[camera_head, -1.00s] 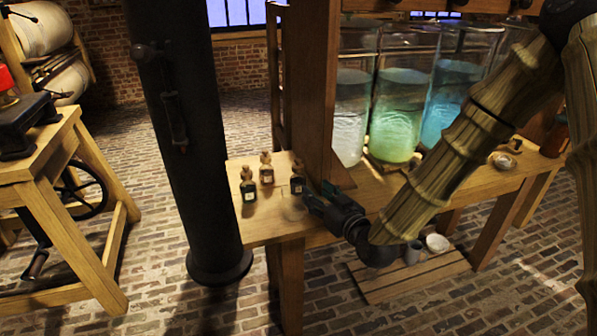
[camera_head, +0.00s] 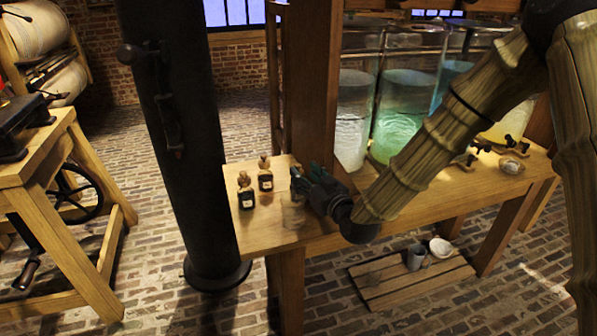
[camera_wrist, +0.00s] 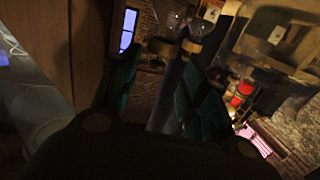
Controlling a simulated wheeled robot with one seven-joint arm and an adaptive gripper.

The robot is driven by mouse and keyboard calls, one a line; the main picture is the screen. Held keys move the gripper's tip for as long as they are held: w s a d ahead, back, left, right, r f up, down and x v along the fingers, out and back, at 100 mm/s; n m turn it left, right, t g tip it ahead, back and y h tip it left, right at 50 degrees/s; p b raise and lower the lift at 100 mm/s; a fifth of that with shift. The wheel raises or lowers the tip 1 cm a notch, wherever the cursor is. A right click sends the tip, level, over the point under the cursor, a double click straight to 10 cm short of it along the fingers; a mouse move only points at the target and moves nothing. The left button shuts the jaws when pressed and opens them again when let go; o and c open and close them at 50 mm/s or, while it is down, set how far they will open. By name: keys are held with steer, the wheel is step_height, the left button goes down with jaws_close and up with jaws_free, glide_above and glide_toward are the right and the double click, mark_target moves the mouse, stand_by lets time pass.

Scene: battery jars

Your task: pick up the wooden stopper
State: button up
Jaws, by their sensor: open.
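Two small dark bottles with white labels stand on the left end of the wooden bench in the head view. The left one has a brown wooden-looking stopper (camera_head: 244,179), and the other has a similar stopper (camera_head: 264,161). My gripper (camera_head: 300,178) is just right of them, low over the bench, where a third bottle is hidden. In the wrist view the teal fingers of my gripper (camera_wrist: 155,75) are apart.
A wooden post (camera_head: 308,90) rises close behind my gripper. Large glass jars of liquid (camera_head: 400,110) stand behind my arm. A black column (camera_head: 180,150) stands left of the bench (camera_head: 270,232). A slatted pallet (camera_head: 385,292) with a mug (camera_head: 415,256) and bowl (camera_head: 440,247) lies below.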

mark_target(299, 169)
steer(key=shift+x, duration=2.75)
steer(key=shift+d, duration=0.15)
steer(key=shift+c, duration=0.2)
steer(key=c, duration=0.5)
